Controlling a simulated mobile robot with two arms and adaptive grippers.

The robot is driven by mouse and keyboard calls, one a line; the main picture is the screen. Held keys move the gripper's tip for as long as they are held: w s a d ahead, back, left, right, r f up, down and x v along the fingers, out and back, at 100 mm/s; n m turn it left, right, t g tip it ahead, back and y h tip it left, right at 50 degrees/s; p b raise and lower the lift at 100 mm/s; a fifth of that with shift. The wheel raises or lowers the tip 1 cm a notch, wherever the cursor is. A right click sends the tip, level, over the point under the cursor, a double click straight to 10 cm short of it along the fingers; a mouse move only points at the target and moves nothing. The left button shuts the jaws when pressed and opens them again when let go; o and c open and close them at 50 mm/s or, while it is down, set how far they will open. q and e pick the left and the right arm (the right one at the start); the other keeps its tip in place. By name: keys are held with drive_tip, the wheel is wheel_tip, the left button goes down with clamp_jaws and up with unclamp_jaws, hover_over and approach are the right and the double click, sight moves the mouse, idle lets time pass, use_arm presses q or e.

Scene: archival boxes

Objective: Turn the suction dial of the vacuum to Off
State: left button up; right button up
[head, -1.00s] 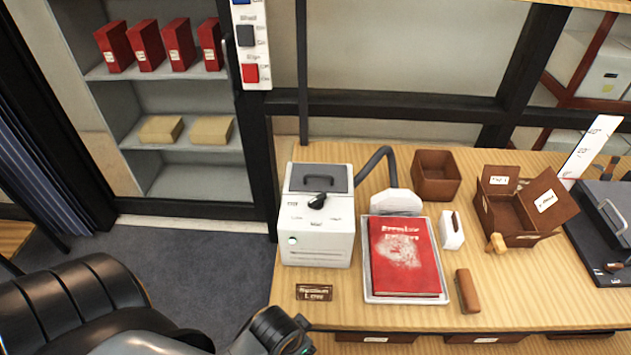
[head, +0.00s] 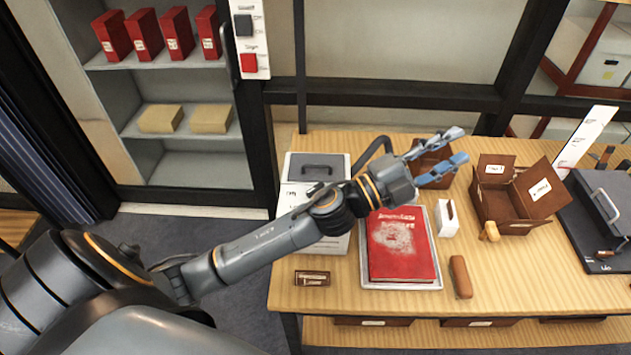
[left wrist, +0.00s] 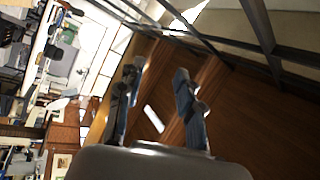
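The vacuum (head: 302,163) is a white box with a grey top panel and handle, at the left end of the desk in the head view. Its dark hose (head: 374,146) curves up behind my left arm. My left forearm crosses in front of the vacuum, so its dial face is largely hidden and I cannot read the dial's setting. My left gripper (head: 460,146) is open and empty, beyond and to the right of the vacuum, over the open brown box (head: 420,170). Its parted fingers also show in the left wrist view (left wrist: 158,72). My right gripper is out of view.
A red book (head: 400,245) lies in a white tray right of the vacuum. A brown label plate (head: 312,278) lies at the front. A white block (head: 446,218), a brown roll (head: 460,276) and a flapped box (head: 503,205) stand further right.

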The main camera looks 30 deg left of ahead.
use_arm(q)
drive_tip(key=s+d+r+m+g+h, duration=0.2)
drive_tip(key=d+m+g+h, duration=0.25)
drive_tip(key=m, duration=0.35)
drive_tip(key=m+g+y+p, duration=0.1)
drive_tip(key=m+g+y, duration=1.05)
drive_tip(key=y, duration=0.65)
hover_over(315, 187)
wheel_tip(315, 187, down, 11)
drive_tip(key=n+g, duration=0.2)
wheel_tip(315, 187, down, 12)
drive_tip(key=p, duration=0.4)
drive_tip(key=shift+d+r, duration=0.1)
drive_tip(key=shift+r, duration=0.15)
drive_tip(key=shift+f+p, duration=0.3)
drive_tip(key=shift+f, duration=0.25)
